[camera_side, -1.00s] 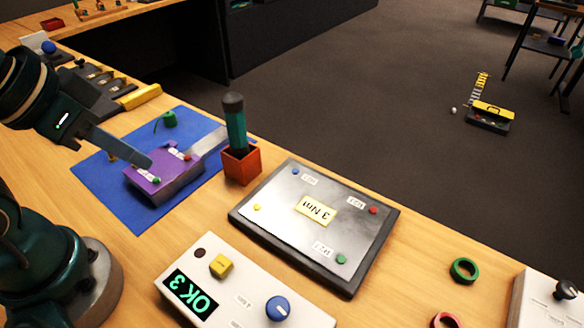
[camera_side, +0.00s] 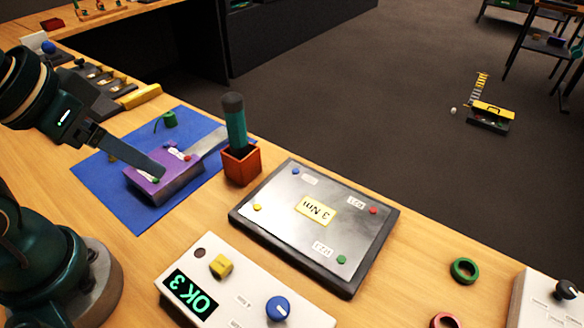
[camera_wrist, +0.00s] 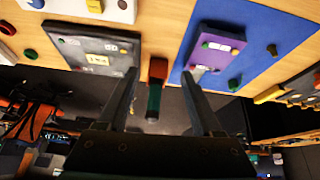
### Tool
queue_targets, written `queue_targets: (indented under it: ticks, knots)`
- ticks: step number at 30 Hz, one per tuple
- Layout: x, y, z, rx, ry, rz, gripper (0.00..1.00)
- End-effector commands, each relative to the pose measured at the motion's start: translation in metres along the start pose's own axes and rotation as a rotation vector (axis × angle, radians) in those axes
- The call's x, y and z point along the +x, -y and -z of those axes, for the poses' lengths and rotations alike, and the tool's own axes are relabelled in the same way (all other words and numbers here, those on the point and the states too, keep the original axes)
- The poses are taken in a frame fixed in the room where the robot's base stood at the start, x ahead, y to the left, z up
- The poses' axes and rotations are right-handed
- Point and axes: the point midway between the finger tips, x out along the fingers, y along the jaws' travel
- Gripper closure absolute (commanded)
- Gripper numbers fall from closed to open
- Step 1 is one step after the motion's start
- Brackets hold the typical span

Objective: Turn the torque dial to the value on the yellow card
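The blue dial (camera_side: 278,309) sits on a white panel (camera_side: 225,310) at the bottom of the side view, with small value labels beside it; one reads 4 Nm. The yellow card (camera_side: 316,209) reads "3 Nm" and lies on a framed metal plate (camera_side: 283,225). My gripper (camera_side: 158,172) is above the purple box, well away from the dial. In the wrist view my gripper (camera_wrist: 160,76) is open and empty.
A purple box (camera_side: 165,184) stands on a blue mat (camera_side: 115,200). A teal-handled tool (camera_side: 235,125) stands upright in a red holder (camera_side: 241,168). Green (camera_side: 464,269) and red (camera_side: 444,321) rings lie right of the plate. Another white box (camera_side: 545,305) is at the right.

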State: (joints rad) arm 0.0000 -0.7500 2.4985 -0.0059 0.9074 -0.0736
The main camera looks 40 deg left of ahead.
Motion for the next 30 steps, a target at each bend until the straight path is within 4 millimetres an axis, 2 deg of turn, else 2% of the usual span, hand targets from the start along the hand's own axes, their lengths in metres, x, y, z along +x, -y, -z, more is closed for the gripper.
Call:
queue_targets:
  ticks: [4,8,17,20,24,30]
  knots:
    - [-0.009,-0.01,0.013,-0.202,0.002,-0.042,0.33]
    - [-0.012,-0.031,0.026,-0.388,0.079,-0.099,0.33]
    - [0.0,-0.097,0.043,-0.701,0.37,-0.147,0.33]
    - [0.01,-0.124,0.042,-0.776,0.486,-0.126,0.33]
    - [0.028,-0.16,0.029,-0.833,0.638,-0.067,0.33]
    - [0.052,-0.194,-0.001,-0.797,0.776,0.02,0.33]
